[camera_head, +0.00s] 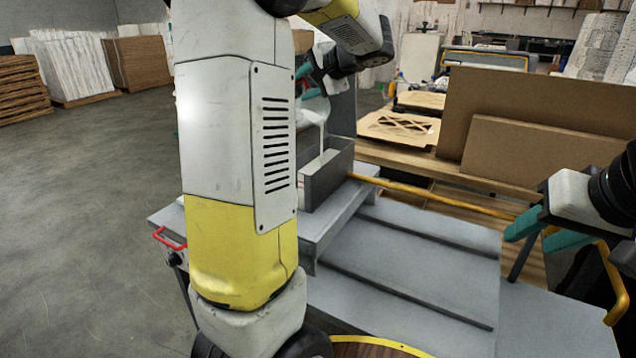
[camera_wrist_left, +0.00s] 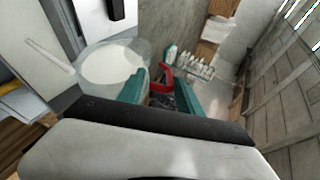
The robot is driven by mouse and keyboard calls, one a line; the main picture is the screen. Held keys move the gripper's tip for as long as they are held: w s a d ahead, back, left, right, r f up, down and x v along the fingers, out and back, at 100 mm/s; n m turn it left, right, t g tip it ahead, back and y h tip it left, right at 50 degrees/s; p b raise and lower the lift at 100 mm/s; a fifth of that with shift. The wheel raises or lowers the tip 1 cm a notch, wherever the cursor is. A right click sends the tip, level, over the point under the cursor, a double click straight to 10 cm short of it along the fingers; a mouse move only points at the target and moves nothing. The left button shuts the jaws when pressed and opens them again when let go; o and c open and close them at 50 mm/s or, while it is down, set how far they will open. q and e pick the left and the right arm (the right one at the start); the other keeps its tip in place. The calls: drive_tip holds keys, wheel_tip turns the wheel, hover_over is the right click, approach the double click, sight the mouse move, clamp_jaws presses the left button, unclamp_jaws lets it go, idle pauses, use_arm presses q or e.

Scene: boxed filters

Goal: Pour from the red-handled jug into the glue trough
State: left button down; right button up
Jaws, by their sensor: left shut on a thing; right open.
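My left gripper (camera_head: 308,82) is shut on the red handle (camera_wrist_left: 166,78) of the jug. In the left wrist view the teal fingers (camera_wrist_left: 158,92) close around this handle, and the clear jug (camera_wrist_left: 133,50) holds white glue (camera_wrist_left: 110,66). In the head view the jug (camera_head: 315,107) is tilted above the grey glue trough (camera_head: 332,178). A white stream (camera_head: 322,142) runs from it down into the trough. My left arm hides the trough's left part. My right gripper (camera_head: 533,232) is open and empty at the right, well apart from the trough.
The trough stands on a grey machine table (camera_head: 410,255) with a red loop handle (camera_head: 168,240) at its left end. Brown boards (camera_head: 530,150) stand at the back right. A filter frame (camera_head: 398,127) lies behind the trough.

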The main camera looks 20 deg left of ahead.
use_arm(q)
drive_tip(key=shift+s+d+f+t+y, duration=0.4)
drive_tip(key=shift+d+f+t+y, duration=0.15)
drive_tip(key=shift+f+y, duration=0.25)
idle(4.5)
idle(1.5)
drive_tip(key=shift+w+a+r+g+h, duration=0.25)
drive_tip(key=shift+a+r+g+h, duration=0.15)
drive_tip(key=shift+r+h, duration=0.15)
drive_tip(key=shift+w+a+r+g+h, duration=0.25)
drive_tip(key=shift+a+r+h, duration=0.1)
drive_tip(key=shift+r+h, duration=0.15)
drive_tip(key=shift+a+r, duration=0.1)
